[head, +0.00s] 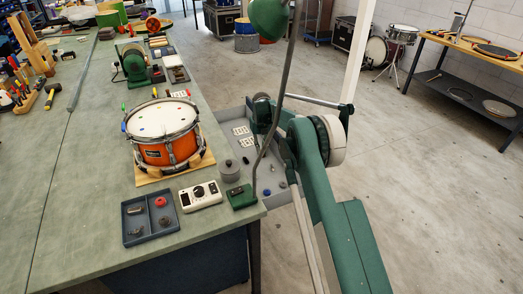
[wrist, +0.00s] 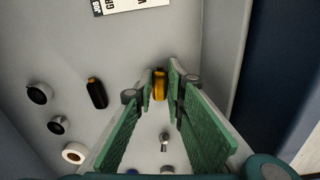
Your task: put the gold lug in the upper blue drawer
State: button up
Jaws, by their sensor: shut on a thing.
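The gold lug (wrist: 160,86) sits between the green finger pads of my gripper (wrist: 161,80) in the wrist view, near the fingertips. My gripper is shut on it, over the floor of a grey tray (wrist: 60,55). I cannot tell whether the lug touches the floor. In the head view the lug is not distinguishable, and my arm hides part of the tray (head: 232,119). No blue drawer can be clearly identified; a dark blue surface (wrist: 268,75) stands beyond the tray wall in the wrist view.
Several small parts lie in the tray, including a black piece (wrist: 97,93), a white ring (wrist: 74,153) and a silver piece (wrist: 164,141). A printed card (wrist: 125,4) lies at the top. An orange drum (head: 166,150) and a lamp base (head: 242,196) stand on the bench.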

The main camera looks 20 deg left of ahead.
jog(key=o, duration=0.9)
jog(key=shift+r+p, duration=1)
jog(key=shift+r, duration=1.9)
